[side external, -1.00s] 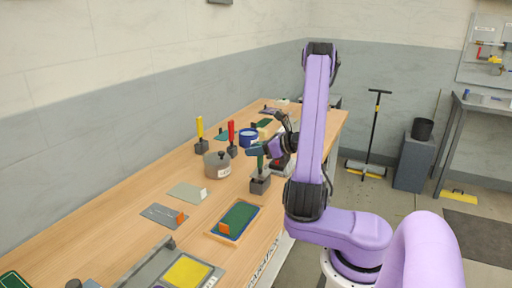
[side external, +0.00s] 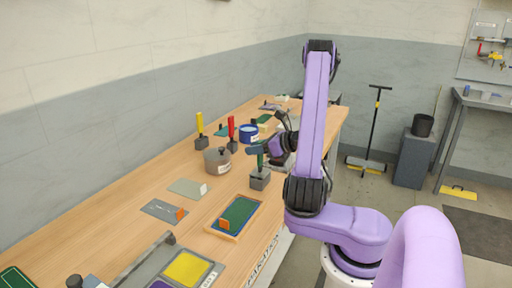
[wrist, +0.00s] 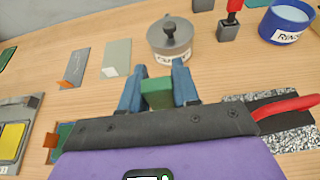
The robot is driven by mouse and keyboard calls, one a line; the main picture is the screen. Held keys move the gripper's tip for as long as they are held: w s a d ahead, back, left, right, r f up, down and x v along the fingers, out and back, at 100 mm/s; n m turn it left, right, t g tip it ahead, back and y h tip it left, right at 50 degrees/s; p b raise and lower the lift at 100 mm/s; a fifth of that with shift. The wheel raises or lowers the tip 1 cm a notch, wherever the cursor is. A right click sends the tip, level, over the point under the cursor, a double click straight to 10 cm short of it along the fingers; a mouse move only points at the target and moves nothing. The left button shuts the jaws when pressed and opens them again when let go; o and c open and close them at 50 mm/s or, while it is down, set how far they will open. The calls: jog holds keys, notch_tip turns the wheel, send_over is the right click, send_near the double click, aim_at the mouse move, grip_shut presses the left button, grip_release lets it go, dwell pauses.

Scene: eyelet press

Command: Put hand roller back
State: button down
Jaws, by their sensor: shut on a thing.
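My gripper (side external: 259,149) is shut on the green handle (side external: 260,161) of a tool with a dark grey block (side external: 260,180) at its lower end. The tool is upright near the right edge of the bench; I cannot tell whether the block touches the bench. In the wrist view the green handle top (wrist: 157,92) sits between my blue fingers, and my wrist hides the rest. I cannot tell for certain that this is the hand roller. A red handle (wrist: 288,106) lies over a black and speckled mat (wrist: 292,135) to the right in the wrist view.
A lidded grey pot (side external: 217,161), yellow-handled (side external: 200,129) and red-handled (side external: 231,130) tools and a blue tub (side external: 249,133) stand behind and left. A green-lined wooden tray (side external: 235,217) and flat plates lie nearer. Bare bench lies between them.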

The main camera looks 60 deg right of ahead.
jog(key=c, duration=0.8)
grip_release()
jog(key=shift+o, duration=0.2)
jog(key=v, duration=1.7)
jog(key=w+a+f+n+g+y, duration=0.2)
jog(key=w+a+n+g+y, duration=0.15)
jog(key=a+n+g, duration=0.4)
jog(key=w+a+f+n+g+y, duration=0.1)
jog(key=w+a+n+g+y, duration=0.3)
jog(key=a+n, duration=0.65)
jog(key=s+a+n+g+h, duration=0.1)
jog(key=s+a+n+h, duration=0.2)
jog(key=n, duration=1.2)
jog(key=s+a+n+g+h, duration=0.1)
jog(key=s+a+n+h, duration=0.3)
jog(key=s+a+n, duration=0.5)
jog(key=s+n, duration=0.1)
jog(key=n, duration=0.5)
jog(key=shift+a+f+n, duration=0.15)
jog(key=shift+f+n, duration=0.05)
jog(key=shift+n, duration=0.1)
